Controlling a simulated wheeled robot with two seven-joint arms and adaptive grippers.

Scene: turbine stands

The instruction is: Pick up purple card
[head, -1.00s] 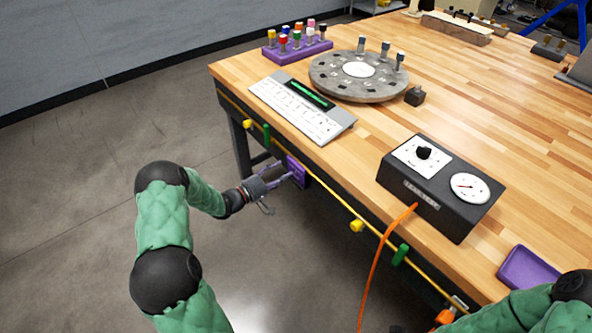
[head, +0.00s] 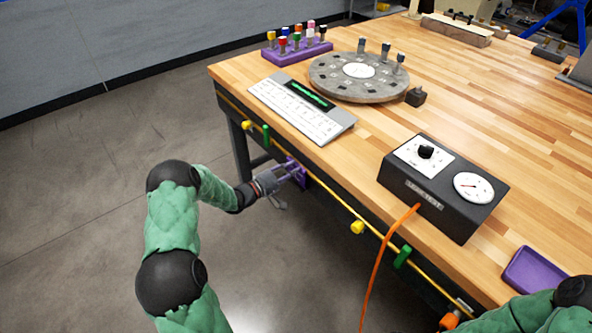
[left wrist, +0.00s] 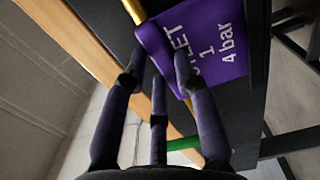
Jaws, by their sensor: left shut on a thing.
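The purple card (left wrist: 225,38) hangs at the yellow pipe along the table's front side. White print on it reads "1" and "4 bar" below a partly covered word. In the head view the card (head: 300,181) is small and partly hidden by my fingers. My left gripper (head: 291,173) reaches it from the left, below the table edge, and is shut on it. In the left wrist view the fingers of the left gripper (left wrist: 163,68) meet the card's near edge.
The wooden table (head: 500,120) bears a white keyboard unit (head: 302,110), a round grey disc (head: 335,82), a black gauge box (head: 430,200) and a purple tray (head: 535,272). An orange cable (head: 375,270) hangs down the front. Yellow and green handles sit along the yellow pipe (head: 330,198).

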